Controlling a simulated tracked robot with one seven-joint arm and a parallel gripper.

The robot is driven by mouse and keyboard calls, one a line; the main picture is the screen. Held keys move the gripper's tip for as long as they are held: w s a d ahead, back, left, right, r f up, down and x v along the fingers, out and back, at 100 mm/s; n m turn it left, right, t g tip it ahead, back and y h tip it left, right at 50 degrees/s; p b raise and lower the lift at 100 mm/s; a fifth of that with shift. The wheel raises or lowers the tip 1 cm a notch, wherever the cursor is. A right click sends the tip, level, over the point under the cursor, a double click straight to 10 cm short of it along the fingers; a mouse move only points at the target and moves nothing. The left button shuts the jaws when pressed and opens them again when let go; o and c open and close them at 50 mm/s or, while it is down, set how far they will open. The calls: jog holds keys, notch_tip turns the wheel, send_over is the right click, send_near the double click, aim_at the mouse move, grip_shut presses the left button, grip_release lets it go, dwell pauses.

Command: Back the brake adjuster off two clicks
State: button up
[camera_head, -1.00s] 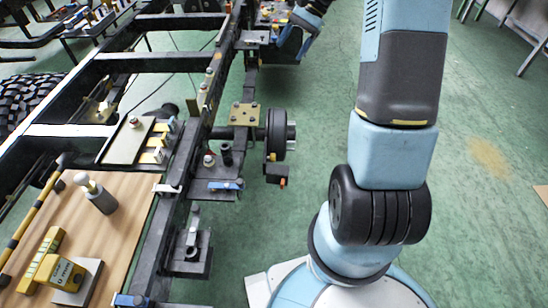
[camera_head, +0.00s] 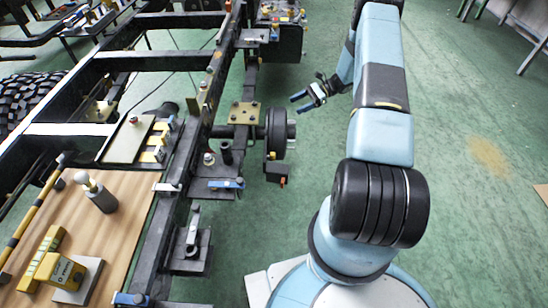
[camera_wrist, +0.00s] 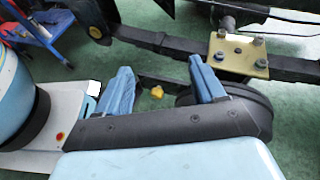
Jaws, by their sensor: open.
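A dark round brake drum (camera_head: 276,133) sits on the outer side of the chassis rail, beside a gold bolted plate (camera_head: 242,113). A small yellow piece (camera_head: 271,156) shows by the drum, and a lever with an orange end (camera_head: 283,181) hangs below it. My gripper (camera_head: 300,102) is open and empty, a little beyond and right of the drum. In the wrist view, a small yellow star-shaped knob (camera_wrist: 157,92), perhaps the adjuster, appears between the blue fingers, apart from them. The drum (camera_wrist: 258,100) is partly hidden there by the right finger.
The dark chassis rail (camera_head: 213,90) runs along the left. A wooden board (camera_head: 125,205) holds a yellow tool (camera_head: 58,275) and a grey cylinder (camera_head: 103,200). A dark box (camera_head: 283,42) stands at the back. The green floor right of my arm is largely clear.

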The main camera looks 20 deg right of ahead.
notch_tip(320, 180, down, 13)
jog(key=s+d+m+t+y, duration=0.1)
jog(key=s+m+t+y, duration=0.1)
jog(key=m, duration=0.1)
jog(key=m+t+y, duration=0.1)
jog(key=m+t, duration=0.3)
jog(key=m, duration=0.1)
send_near(271, 156)
jog(key=w+a, duration=0.1)
jog(key=a, duration=0.1)
jog(key=w+a+f, duration=0.1)
jog(key=a, duration=0.2)
jog(key=w+a+f, duration=0.1)
jog(key=w+a, duration=0.1)
jog(key=shift+a, duration=0.15)
jog(key=c, duration=1.1)
